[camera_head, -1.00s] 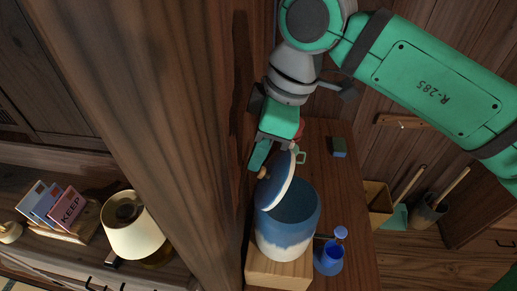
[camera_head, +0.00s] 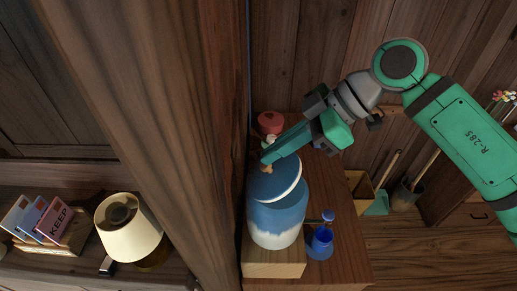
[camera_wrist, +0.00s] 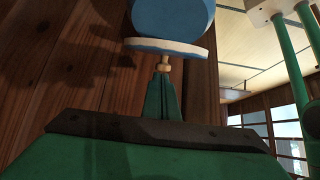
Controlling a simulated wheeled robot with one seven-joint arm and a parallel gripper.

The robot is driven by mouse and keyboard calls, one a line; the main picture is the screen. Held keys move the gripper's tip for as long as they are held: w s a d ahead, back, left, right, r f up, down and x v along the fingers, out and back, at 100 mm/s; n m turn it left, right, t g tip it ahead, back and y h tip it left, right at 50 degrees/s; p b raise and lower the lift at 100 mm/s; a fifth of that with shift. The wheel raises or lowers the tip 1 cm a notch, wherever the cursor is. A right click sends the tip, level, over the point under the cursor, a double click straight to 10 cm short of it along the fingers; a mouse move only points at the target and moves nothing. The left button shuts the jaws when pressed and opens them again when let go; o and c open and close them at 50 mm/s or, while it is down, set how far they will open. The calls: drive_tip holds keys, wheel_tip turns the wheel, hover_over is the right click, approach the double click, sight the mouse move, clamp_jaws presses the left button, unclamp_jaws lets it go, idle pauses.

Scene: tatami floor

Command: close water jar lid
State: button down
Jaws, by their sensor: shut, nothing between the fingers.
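The blue and white water jar (camera_head: 277,222) stands upright on a light wooden block. Its blue lid (camera_head: 277,181), with a pale rim, lies over the jar's mouth, and the opening no longer shows. I cannot tell whether the lid sits fully flush. My gripper (camera_head: 267,160) is shut and empty, its fingertips at the lid's small wooden knob. In the wrist view, the closed fingers (camera_wrist: 161,98) point at the knob (camera_wrist: 162,66), touching or nearly touching it. The lid (camera_wrist: 166,47) lies against the jar (camera_wrist: 172,16) there.
A blue cup (camera_head: 320,243) stands close to the jar's right. A red-topped object (camera_head: 270,122) is behind my gripper. A thick wooden post (camera_head: 165,150) rises just left of the jar. A cream lamp (camera_head: 128,225) stands beyond the post.

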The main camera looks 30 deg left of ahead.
sight(297, 167)
drive_tip(key=w+d+f+g+y, duration=0.1)
drive_tip(key=w+d+f+y, duration=0.1)
drive_tip(key=y, duration=0.1)
drive_tip(key=shift+d+f+g, duration=0.15)
drive_tip(key=shift+d+g, duration=0.1)
drive_tip(key=shift+g, duration=0.15)
drive_tip(key=shift+d+f+g+y, duration=0.2)
drive_tip(key=shift+f+g+y, duration=0.3)
drive_tip(key=shift+y, duration=0.2)
drive_tip(key=shift+w+d+f+g+y, duration=0.3)
drive_tip(key=shift+d+f+y, duration=0.2)
drive_tip(key=shift+d+f, duration=0.15)
drive_tip(key=shift+s+f, duration=0.1)
drive_tip(key=shift+a, duration=0.1)
drive_tip(key=v, duration=1)
